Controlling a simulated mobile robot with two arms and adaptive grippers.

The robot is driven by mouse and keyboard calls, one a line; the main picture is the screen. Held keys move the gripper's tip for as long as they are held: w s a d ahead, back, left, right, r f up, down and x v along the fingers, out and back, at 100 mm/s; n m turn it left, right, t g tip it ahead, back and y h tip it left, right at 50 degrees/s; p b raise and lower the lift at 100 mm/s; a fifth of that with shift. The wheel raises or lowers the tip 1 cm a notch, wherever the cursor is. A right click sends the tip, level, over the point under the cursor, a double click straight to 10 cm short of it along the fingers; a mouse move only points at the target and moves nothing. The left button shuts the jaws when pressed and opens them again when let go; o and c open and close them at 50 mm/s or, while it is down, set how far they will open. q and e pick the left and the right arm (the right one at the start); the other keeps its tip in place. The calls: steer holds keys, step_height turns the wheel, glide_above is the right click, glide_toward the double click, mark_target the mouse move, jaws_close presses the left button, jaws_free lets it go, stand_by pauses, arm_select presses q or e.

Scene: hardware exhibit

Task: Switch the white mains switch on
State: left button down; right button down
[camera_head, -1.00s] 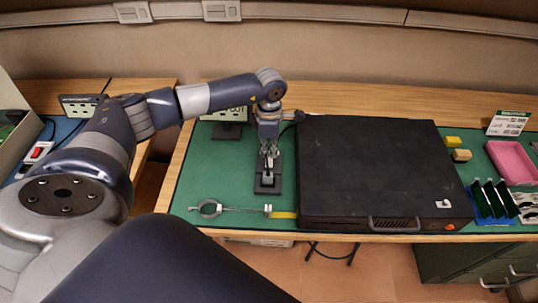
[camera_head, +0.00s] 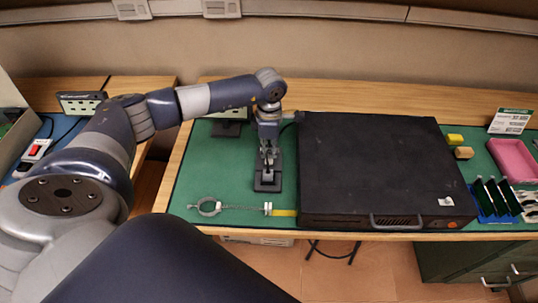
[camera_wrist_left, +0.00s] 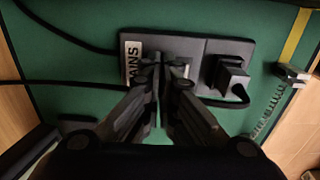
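The mains unit is a dark plate (camera_wrist_left: 204,45) with a "MAINS" label (camera_wrist_left: 132,62) at its left end. A small patch of the white switch (camera_wrist_left: 187,70) shows just right of my fingertips in the left wrist view; the rest is hidden behind them. In the head view the plate (camera_head: 267,186) lies on the green mat under my left gripper (camera_head: 268,163). That gripper points down over the plate with its fingers together and nothing visible between them. I cannot tell whether the tips touch the switch or its position. My right gripper is not in view.
A black plug (camera_wrist_left: 231,77) with a cable sits at the plate's right half. A large black case (camera_head: 375,170) stands close on the right. A red switch (camera_head: 38,149) is on the left table. Green mat (camera_head: 205,165) left of the plate is clear.

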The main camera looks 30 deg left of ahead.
mark_target(269, 156)
arm_select(q)
steer(key=shift+r+p, duration=2.15)
steer(key=shift+r, duration=1.35)
